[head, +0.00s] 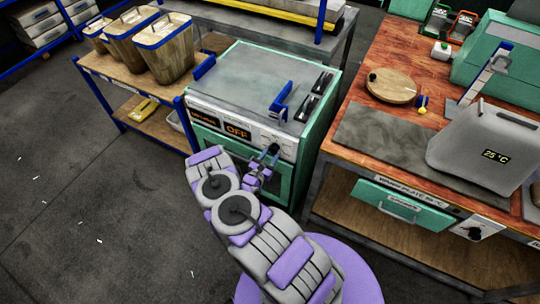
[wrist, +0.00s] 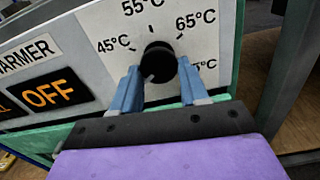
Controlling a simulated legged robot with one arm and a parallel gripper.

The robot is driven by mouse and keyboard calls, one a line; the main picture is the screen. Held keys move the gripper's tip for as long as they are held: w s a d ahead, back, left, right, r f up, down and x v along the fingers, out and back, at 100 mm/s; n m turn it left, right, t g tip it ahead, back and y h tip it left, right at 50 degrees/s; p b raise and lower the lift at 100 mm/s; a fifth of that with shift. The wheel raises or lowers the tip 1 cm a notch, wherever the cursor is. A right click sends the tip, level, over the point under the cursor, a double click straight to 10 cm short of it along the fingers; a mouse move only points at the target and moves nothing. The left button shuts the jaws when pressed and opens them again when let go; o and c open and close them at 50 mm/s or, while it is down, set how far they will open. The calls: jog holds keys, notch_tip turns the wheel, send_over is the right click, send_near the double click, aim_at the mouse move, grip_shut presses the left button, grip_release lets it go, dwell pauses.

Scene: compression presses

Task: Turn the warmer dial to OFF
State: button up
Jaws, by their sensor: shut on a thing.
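The warmer dial (wrist: 158,58) is a round black knob on a white panel. Marks from 45°C to 65°C and beyond ring it in the wrist view. Its pale pointer mark faces lower left, below the 45°C mark. An orange display (wrist: 50,94) beside the WARMER label reads OFF; the same display (head: 237,131) shows OFF in the head view. My gripper (wrist: 159,77) is shut on the dial, with one blue finger on each side of it. In the head view my gripper (head: 264,163) is at the front panel of the green warmer (head: 311,142); the dial is mostly hidden there.
A shelf (head: 100,65) with several wooden bins stands left of the warmer. To the right, a workbench (head: 385,108) carries a grey jug-like unit (head: 478,140) reading 25 °C and has a green drawer (head: 402,208). Open floor (head: 70,200) lies left.

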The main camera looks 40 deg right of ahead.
jog(key=shift+w+n, duration=0.1)
jog(key=shift+n, duration=0.5)
jog(key=o, duration=1)
jog(key=p+v, duration=0.1)
jog(key=v, duration=1.6)
jog(key=shift+a, duration=0.25)
